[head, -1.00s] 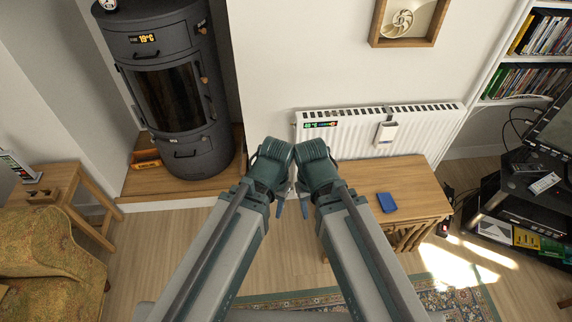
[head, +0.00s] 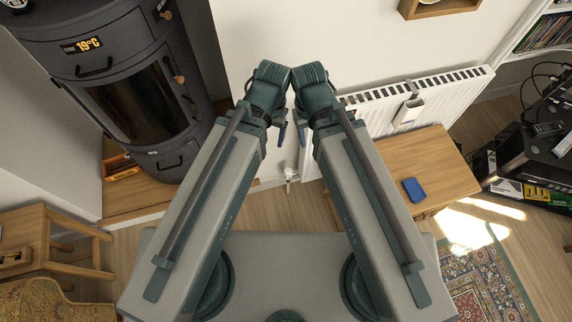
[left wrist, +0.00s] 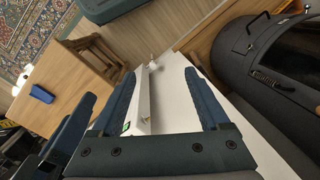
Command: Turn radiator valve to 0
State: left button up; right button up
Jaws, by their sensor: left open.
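The white radiator valve (head: 289,175) shows low by the wall, below and between my two forearms in the head view. It also appears small and pale in the left wrist view (left wrist: 153,64), beyond and between my left fingers; its number marks are too small to read. The white radiator (head: 440,92) hangs on the wall to the right, its left end hidden by my right arm. My left gripper (left wrist: 160,100) is open and empty, apart from the valve. My right gripper (head: 302,132) is beside it above the valve; its opening cannot be made out.
A wooden side table (head: 415,165) with a blue box (head: 413,189) stands in front of the radiator. A dark stove (head: 130,90) stands on a wooden platform at left. A small wooden table (head: 40,245) is lower left. Bare floor lies around the valve.

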pick_arm(q)
jog(key=shift+n, duration=0.7)
jog(key=f+b, duration=0.1)
jog(key=f, duration=0.1)
jog(key=w+f+b, duration=0.1)
jog(key=f+b, duration=0.1)
jog(key=w+f+b, duration=0.1)
jog(key=f+b, duration=0.1)
jog(key=shift+w+f, duration=0.15)
jog(key=shift+f, duration=0.15)
jog(key=n+h+b, duration=0.1)
jog(key=n+b, duration=1.6)
jog(key=b, duration=2.5)
send_over(288, 173)
notch_tip(288, 173, down, 42)
jog(key=shift+w+r+t, duration=0.2)
jog(key=shift+w+t, duration=0.1)
jog(key=shift+w, duration=0.15)
jog(key=shift+f, duration=0.1)
jog(key=f+b, duration=1.3)
jog(key=shift+w+d+f+b, duration=0.1)
jog(key=shift+w+f+b, duration=0.15)
jog(key=shift+f+b, duration=0.1)
jog(key=shift+r, duration=0.1)
